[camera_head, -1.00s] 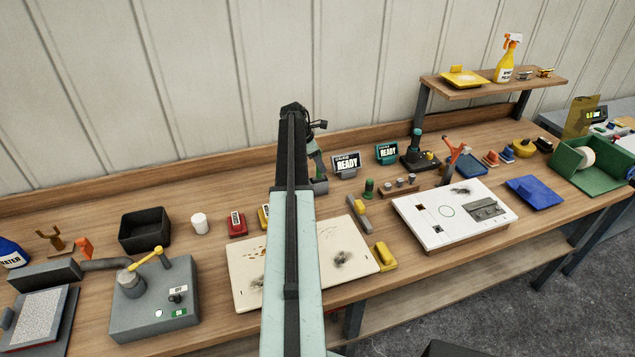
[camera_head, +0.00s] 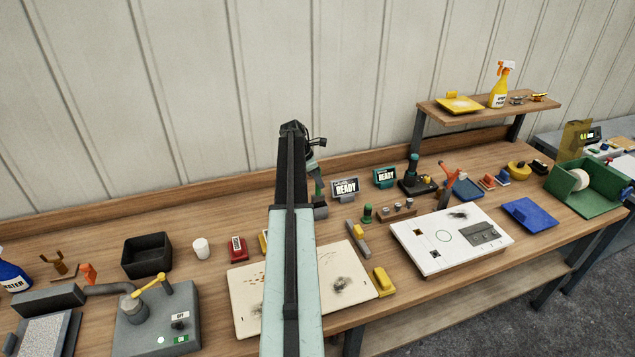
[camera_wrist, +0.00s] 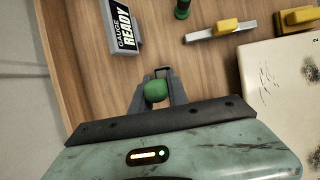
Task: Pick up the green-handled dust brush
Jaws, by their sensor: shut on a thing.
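The dust brush's green handle (camera_wrist: 155,91) is between the fingers of my gripper (camera_wrist: 163,74) in the wrist view, with its rounded end towards the camera. My gripper is shut on it. In the head view a slim part of the green handle (camera_head: 319,189) shows beside my arm, just left of the grey READY gauge. My arm hides most of the gripper there. The brush's bristles are not clearly visible, and I cannot tell how far it is off the bench.
The READY gauge (camera_wrist: 122,26) stands close by at upper left in the wrist view. A green knobbed piece (camera_head: 367,213), a yellow-topped grey tool (camera_head: 358,238) and a cream board (camera_head: 350,264) lie nearby. The back wall is close behind.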

